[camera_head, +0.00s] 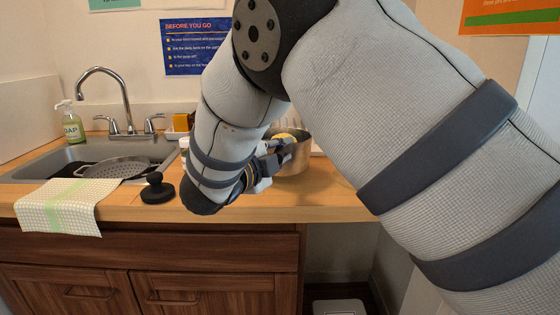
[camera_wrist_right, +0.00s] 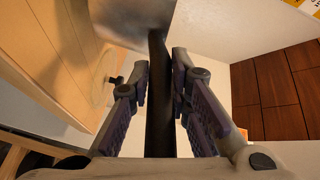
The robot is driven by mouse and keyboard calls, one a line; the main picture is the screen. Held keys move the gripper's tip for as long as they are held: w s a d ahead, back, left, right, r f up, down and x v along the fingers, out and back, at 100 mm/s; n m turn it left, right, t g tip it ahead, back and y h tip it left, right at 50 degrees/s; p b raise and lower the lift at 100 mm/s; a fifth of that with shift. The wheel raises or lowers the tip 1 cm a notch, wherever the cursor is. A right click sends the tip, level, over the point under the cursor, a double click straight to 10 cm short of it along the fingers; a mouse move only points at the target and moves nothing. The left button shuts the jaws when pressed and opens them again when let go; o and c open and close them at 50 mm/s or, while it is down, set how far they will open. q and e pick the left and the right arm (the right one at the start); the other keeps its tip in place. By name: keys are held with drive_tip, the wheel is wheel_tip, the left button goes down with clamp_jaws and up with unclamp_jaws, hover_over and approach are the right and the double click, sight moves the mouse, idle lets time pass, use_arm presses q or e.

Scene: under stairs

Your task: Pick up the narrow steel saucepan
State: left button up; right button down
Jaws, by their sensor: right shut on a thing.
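The steel saucepan (camera_head: 298,158) is at the right part of the wooden counter, partly hidden behind my right arm. Its metal body (camera_wrist_right: 130,22) also shows at the top of the right wrist view, with a dark handle (camera_wrist_right: 160,115) running toward the camera. My right gripper (camera_head: 274,152) is at the pan's left side, and its two fingers stand on either side of the handle, shut on it. Whether the pan's base touches the counter is hidden. My left gripper is not in view.
A sink (camera_head: 95,155) holding a grey colander (camera_head: 112,167) is at left, with a soap bottle (camera_head: 72,125) behind. A checked cloth (camera_head: 65,203) hangs over the front edge beside a black knob-topped object (camera_head: 157,190). Something yellow (camera_head: 285,137) shows at the pan's rim.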

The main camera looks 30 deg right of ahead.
drive_tip(key=s+a+r, duration=0.2)
drive_tip(key=s+r, duration=0.7)
drive_tip(key=s, duration=0.4)
drive_tip(key=shift+r, duration=0.4)
drive_tip(key=shift+a, duration=0.15)
drive_tip(key=c, duration=2)
unclamp_jaws()
drive_tip(key=shift+c, duration=0.2)
clamp_jaws()
